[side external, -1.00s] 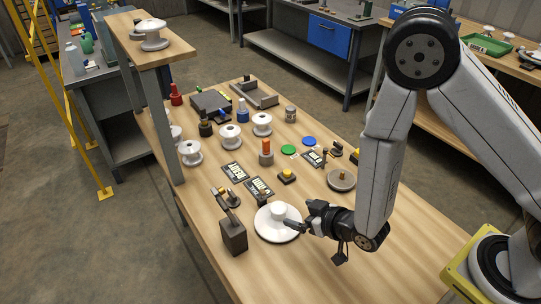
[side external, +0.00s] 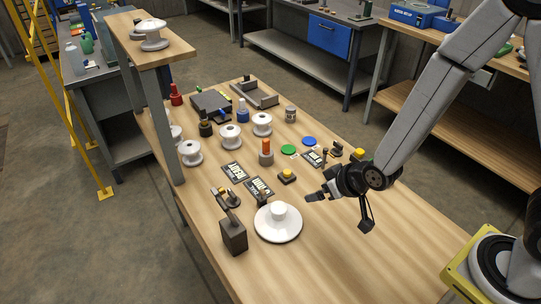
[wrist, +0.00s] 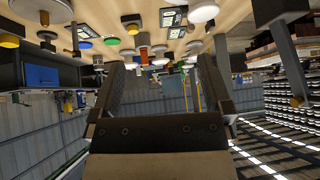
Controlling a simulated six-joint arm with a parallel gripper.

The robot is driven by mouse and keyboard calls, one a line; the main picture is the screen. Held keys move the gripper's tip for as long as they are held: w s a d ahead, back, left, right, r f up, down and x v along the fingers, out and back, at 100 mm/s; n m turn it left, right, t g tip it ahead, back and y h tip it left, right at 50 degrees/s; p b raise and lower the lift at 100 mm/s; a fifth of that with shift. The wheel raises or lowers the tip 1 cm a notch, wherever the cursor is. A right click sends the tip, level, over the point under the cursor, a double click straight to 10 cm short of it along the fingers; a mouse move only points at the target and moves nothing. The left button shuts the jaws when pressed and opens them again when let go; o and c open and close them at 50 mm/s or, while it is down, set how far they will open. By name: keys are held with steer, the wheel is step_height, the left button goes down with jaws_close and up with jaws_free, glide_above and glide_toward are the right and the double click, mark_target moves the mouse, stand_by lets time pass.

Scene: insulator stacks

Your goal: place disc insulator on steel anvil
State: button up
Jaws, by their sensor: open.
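A white disc insulator (side external: 278,222), a wide flat disc with a short raised cap, lies upright on the wooden bench near its front. It appears upside down at the top of the wrist view (wrist: 203,12). A dark metal block (side external: 233,237) with a rod on top stands just left of the disc; I cannot tell whether it is the steel anvil. My gripper (side external: 316,195) is open and empty, above the bench to the right of the disc and apart from it. Its two spread fingers show in the wrist view (wrist: 160,75) with nothing between them.
Several white spool insulators (side external: 231,136), an orange-topped post (side external: 266,152) and dark printed cards (side external: 261,188) lie farther back. Green (side external: 288,149) and blue (side external: 309,142) discs lie behind my gripper. A raised shelf (side external: 140,50) stands at left. The bench's front right is clear.

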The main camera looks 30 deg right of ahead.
steer(key=s+d+r+m+g+h, duration=0.1)
steer(key=s+d+r+g, duration=0.4)
steer(key=s+d+r, duration=0.2)
steer(key=shift+s+d, duration=0.45)
steer(key=shift+d, duration=0.45)
